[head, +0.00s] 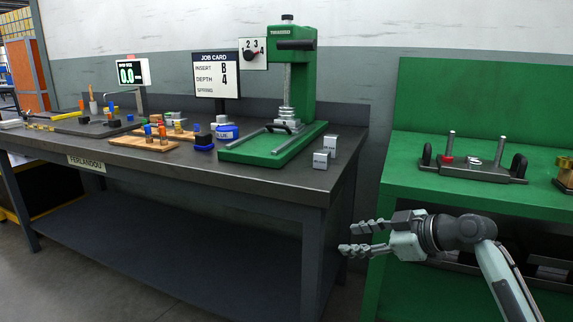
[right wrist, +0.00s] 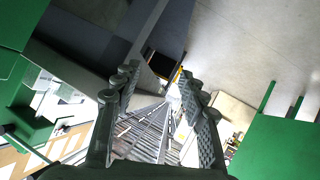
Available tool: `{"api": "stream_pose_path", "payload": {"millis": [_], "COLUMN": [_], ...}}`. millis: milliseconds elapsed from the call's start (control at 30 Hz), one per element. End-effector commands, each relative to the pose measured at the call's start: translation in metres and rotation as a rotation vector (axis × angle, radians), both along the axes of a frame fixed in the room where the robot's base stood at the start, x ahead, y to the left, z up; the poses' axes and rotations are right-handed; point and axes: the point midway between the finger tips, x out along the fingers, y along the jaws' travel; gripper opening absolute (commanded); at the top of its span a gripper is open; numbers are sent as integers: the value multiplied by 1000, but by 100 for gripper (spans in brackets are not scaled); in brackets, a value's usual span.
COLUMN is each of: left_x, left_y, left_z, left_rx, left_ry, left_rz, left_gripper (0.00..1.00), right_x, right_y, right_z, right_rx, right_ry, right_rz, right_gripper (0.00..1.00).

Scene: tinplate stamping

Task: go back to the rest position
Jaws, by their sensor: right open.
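My right gripper (head: 366,238) is in the head view at the lower right, in front of the green bench and right of the dark workbench's end. Its two fingers are apart and nothing is between them. In the right wrist view the gripper (right wrist: 160,85) also shows open and empty, with the floor and bench parts beyond it. My left gripper is in neither view.
The dark workbench (head: 230,180) carries a green press (head: 300,85), a job card sign (head: 216,74), two grey blocks (head: 326,152) and wooden trays with small parts. The green bench (head: 480,190) holds a dark plate with two posts (head: 475,171). Floor shows between the benches.

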Motion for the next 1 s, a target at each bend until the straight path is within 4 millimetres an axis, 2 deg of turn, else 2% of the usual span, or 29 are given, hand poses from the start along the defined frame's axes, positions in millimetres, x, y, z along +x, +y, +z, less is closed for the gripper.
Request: {"api": "stream_pose_path", "payload": {"millis": [33, 100, 167, 200, 267, 300, 367, 400, 500, 600, 700, 800, 1000], "left_x": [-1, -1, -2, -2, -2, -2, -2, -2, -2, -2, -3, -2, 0], "left_y": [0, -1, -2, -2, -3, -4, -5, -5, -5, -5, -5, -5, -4], "left_z": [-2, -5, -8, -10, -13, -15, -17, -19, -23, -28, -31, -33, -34], "left_rx": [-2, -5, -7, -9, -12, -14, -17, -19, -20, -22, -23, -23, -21], "left_ry": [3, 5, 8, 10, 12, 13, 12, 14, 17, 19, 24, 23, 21], "left_rz": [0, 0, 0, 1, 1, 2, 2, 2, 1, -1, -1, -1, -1], "left_gripper": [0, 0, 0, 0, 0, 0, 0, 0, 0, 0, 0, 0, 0], "right_x": [-13, -32, -52, -68, -94, -113, -145, -167, -223, -272, -307, -325, -331], "right_y": [-3, -11, -20, -26, -36, -43, -54, -61, -80, -97, -109, -116, -119], "right_z": [-40, -90, -130, -156, -193, -216, -248, -267, -305, -329, -342, -347, -349], "right_rx": [-5, -19, -34, -44, -65, -79, -104, -121, -169, -215, -251, -271, -278], "right_ry": [80, 184, 266, 320, 396, 446, 514, 557, 645, 704, 736, 749, 753], "right_rz": [-57, -150, -231, -289, -374, -433, -523, -583, -725, -845, -929, -974, -992], "right_gripper": [43, 43, 43, 43, 43, 43, 43, 43, 43, 43, 43, 43, 43]}}
